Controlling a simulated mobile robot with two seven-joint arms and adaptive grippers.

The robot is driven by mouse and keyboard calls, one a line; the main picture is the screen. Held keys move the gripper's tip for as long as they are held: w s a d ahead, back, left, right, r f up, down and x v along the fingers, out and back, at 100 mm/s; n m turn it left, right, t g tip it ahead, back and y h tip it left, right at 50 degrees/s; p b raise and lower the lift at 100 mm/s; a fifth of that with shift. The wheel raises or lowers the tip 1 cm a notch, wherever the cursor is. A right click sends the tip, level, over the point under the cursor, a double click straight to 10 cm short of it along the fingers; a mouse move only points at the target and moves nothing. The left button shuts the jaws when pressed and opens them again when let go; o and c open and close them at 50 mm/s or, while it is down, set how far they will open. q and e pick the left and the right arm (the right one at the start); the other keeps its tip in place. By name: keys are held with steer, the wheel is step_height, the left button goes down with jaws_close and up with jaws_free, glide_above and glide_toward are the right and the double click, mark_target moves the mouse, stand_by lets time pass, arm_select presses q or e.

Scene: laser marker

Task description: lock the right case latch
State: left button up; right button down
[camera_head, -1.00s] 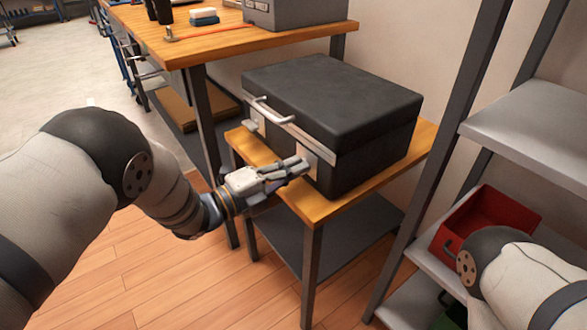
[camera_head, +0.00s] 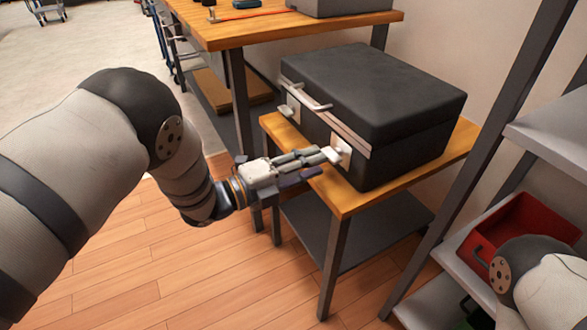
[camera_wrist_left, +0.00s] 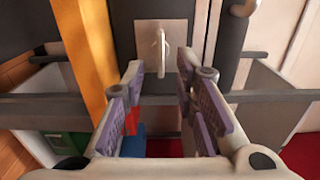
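The black case (camera_head: 375,110) stands shut on a small wooden-topped table (camera_head: 352,203). Its right latch is a pale lever on a light plate (camera_head: 344,152) low on the front; in the left wrist view the latch lever (camera_wrist_left: 162,52) stands out from its plate, lengthwise in the picture. My left gripper (camera_head: 328,157) is right in front of this latch. In the left wrist view its purple-padded fingers (camera_wrist_left: 160,72) are apart, with the lever between and just beyond the tips; contact cannot be told. The left latch (camera_head: 290,109) is free. My right gripper is out of view.
A carrying handle (camera_head: 310,100) juts from the case front between the latches. A larger workbench (camera_head: 250,28) stands behind to the left. At right is a metal shelf rack with a red bin (camera_head: 520,236), near my right arm. The floor in front is clear.

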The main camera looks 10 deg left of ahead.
arm_select(q)
steer(key=v, duration=0.8)
steer(key=shift+s+a, duration=0.1)
